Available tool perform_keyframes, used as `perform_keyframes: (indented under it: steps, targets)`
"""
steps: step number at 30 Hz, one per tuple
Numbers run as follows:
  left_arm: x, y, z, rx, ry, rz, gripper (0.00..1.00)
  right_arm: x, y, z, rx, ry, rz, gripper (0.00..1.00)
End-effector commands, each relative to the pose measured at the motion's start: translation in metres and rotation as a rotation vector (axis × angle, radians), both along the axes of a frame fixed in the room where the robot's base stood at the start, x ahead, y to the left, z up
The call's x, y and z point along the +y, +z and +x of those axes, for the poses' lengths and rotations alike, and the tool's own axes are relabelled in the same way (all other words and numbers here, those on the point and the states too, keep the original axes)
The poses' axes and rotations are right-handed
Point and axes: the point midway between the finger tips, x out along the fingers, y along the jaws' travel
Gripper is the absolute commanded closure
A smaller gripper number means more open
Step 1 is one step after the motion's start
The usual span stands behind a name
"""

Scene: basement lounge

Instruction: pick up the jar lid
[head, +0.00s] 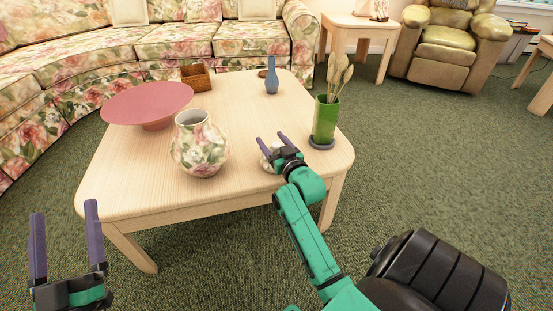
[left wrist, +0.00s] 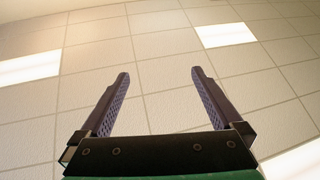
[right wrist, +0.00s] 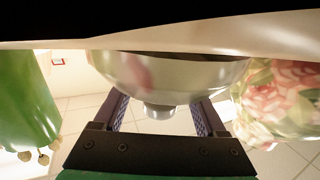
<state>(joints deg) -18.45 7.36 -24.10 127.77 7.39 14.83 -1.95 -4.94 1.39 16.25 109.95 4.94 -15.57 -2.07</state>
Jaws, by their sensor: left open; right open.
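The jar lid (head: 267,167) is a pale, shiny dome lying on the near right part of the coffee table, partly hidden by my right gripper (head: 272,139). In the right wrist view the lid (right wrist: 170,72) fills the middle, with its small knob between the open fingers. The lid hides the fingertips there, and I cannot tell whether they touch it. The floral jar (head: 200,145) stands open to the left of the lid. My left gripper (head: 65,208) is open and empty off the table at the lower left; its wrist view shows only ceiling behind the fingers.
On the coffee table (head: 140,180), a green vase with wooden utensils (head: 325,120) stands right of the lid on a dark saucer. A pink bowl (head: 145,103), brown box (head: 196,77) and blue vase (head: 271,78) stand farther back. A floral sofa (head: 150,45) curves behind.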

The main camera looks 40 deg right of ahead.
Motion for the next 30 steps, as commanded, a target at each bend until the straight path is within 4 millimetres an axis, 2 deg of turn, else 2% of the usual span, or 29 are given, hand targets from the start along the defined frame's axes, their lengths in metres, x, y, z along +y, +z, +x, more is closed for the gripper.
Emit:
perform_keyframes:
  steps: [2, 3, 5, 6, 9, 21, 25, 28, 30]
  targets:
    - [0.0, 0.0, 0.0, 0.001, 0.0, 0.0, 0.0, 0.0, 0.0, 0.0, 0.0, 0.0, 0.0, 0.26]
    - [0.0, 0.0, 0.0, 0.001, 0.0, 0.0, 0.0, 0.0, 0.0, 0.0, 0.0, 0.0, 0.0, 0.3]
    - [0.0, 0.0, 0.0, 0.001, 0.0, 0.0, 0.0, 0.0, 0.0, 0.0, 0.0, 0.0, 0.0, 0.53]
    - [0.0, 0.0, 0.0, 0.002, -0.001, 0.0, 0.0, 0.0, 0.0, 0.0, 0.0, 0.0, 0.0, 0.68]
    - [0.0, -0.001, 0.0, 0.002, -0.001, 0.0, 0.0, 0.0, 0.0, 0.0, 0.0, 0.0, 0.0, 1.0]
    - [0.0, -0.001, 0.0, 0.007, -0.001, 0.0, 0.0, 0.0, 0.001, 0.0, 0.0, 0.0, 0.0, 1.0]
    - [-0.002, -0.006, 0.002, 0.032, -0.006, 0.002, 0.0, 0.0, 0.005, 0.0, -0.001, 0.0, 0.001, 1.0]
    - [-0.004, -0.025, 0.002, 0.086, -0.012, 0.009, 0.0, 0.0, 0.009, 0.0, -0.001, 0.0, 0.001, 1.0]
    - [-0.008, -0.062, -0.001, 0.187, -0.023, 0.034, 0.0, 0.0, 0.013, 0.0, -0.001, 0.0, 0.001, 1.0]
